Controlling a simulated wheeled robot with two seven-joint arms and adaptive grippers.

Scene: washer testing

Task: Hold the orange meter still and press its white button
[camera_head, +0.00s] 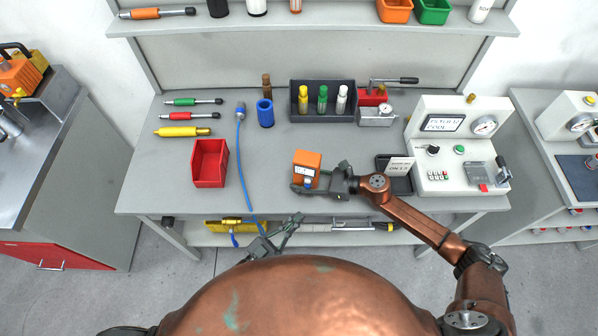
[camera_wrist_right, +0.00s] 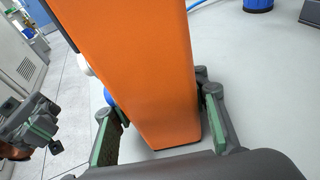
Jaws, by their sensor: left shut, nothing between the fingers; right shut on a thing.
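The orange meter (camera_head: 308,160) stands on the grey workbench near its front edge in the head view. My right gripper (camera_head: 308,184) reaches in from the right and is shut on the meter's lower part. In the right wrist view the orange meter (camera_wrist_right: 140,75) fills the middle, between the fingers of my right gripper (camera_wrist_right: 160,125). The white button (camera_wrist_right: 84,62) shows at the meter's left edge there, with a blue part below it. My left gripper (camera_head: 297,222) is shut and empty, below and in front of the bench edge; it also shows in the right wrist view (camera_wrist_right: 40,125), apart from the meter.
A red bin (camera_head: 209,163) stands left of the meter, with a blue cable (camera_head: 241,165) between them. A dark tray (camera_head: 397,183) and a white test panel (camera_head: 455,150) are to the right. A rack of bottles (camera_head: 322,113) stands behind.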

